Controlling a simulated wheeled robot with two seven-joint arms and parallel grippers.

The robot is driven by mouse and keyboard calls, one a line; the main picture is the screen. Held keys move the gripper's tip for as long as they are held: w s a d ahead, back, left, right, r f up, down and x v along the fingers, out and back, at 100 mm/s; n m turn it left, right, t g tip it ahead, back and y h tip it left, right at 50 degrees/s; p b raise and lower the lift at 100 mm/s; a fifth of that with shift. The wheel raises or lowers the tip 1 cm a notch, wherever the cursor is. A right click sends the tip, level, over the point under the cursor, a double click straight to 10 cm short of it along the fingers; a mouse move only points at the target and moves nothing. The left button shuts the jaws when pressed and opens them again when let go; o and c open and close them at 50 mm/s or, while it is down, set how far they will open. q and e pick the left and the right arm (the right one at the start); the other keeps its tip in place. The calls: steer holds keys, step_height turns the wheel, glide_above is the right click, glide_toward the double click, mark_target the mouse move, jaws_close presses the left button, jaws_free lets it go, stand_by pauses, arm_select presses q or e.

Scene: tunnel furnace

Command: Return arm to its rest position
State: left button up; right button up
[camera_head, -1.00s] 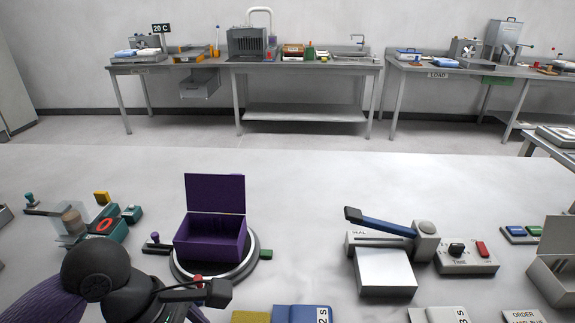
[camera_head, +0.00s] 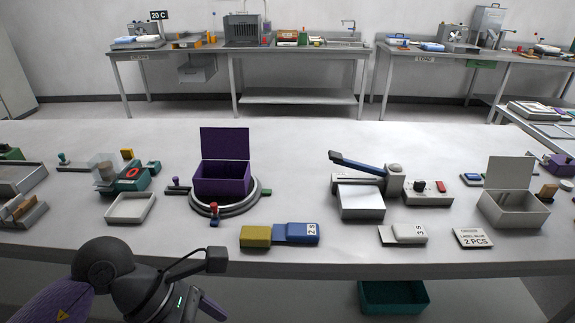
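My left arm comes in at the bottom left, in front of the near table's front edge. Its black and purple links show, with the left gripper (camera_head: 212,285) at its end. Its fingers are seen at a poor angle, so I cannot tell whether they are open or shut. The gripper is apart from the things on the table. My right gripper is not in view.
The near table (camera_head: 285,225) holds an open purple box (camera_head: 222,180) on a round turntable (camera_head: 240,208), a blue-handled sealer (camera_head: 360,200), yellow (camera_head: 255,237) and blue (camera_head: 302,233) blocks, and an open grey box (camera_head: 512,212). A green bin (camera_head: 393,297) sits below.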

arm_select(q)
steer(key=w+d+f+n+t+h, duration=0.35)
steer(key=w+n+t+h, duration=0.35)
steer(key=n, duration=0.9)
steer(key=a+f+n+t+y, duration=0.3)
steer(key=a+f+n+y, duration=0.1)
steer(key=f+n, duration=0.45)
steer(key=a+f+n+t+y, duration=0.4)
steer(key=f+n, duration=0.4)
steer(key=n, duration=0.2)
steer(key=s+a+f+n+g+y, duration=0.2)
steer(key=s+f+n+y, duration=0.15)
steer(key=s+f, duration=0.25)
steer(key=s+a+f+n+g+y, duration=0.2)
steer(key=s+f+n+g, duration=0.1)
steer(key=s+f+n, duration=0.3)
steer(key=s+f+n+g, duration=0.3)
steer(key=s+f, duration=0.1)
steer(key=s, duration=0.6)
steer(key=s+f+n+g+y, duration=0.1)
steer(key=s+f+n+g, duration=0.1)
steer(key=s, duration=0.9)
steer(key=d+f+g, duration=0.1)
steer(key=g, duration=0.1)
steer(key=shift+s+f+n+g, duration=0.25)
steer(key=shift+f+n+g, duration=0.05)
steer(key=shift+f+n, duration=0.1)
steer(key=shift+y, duration=0.25)
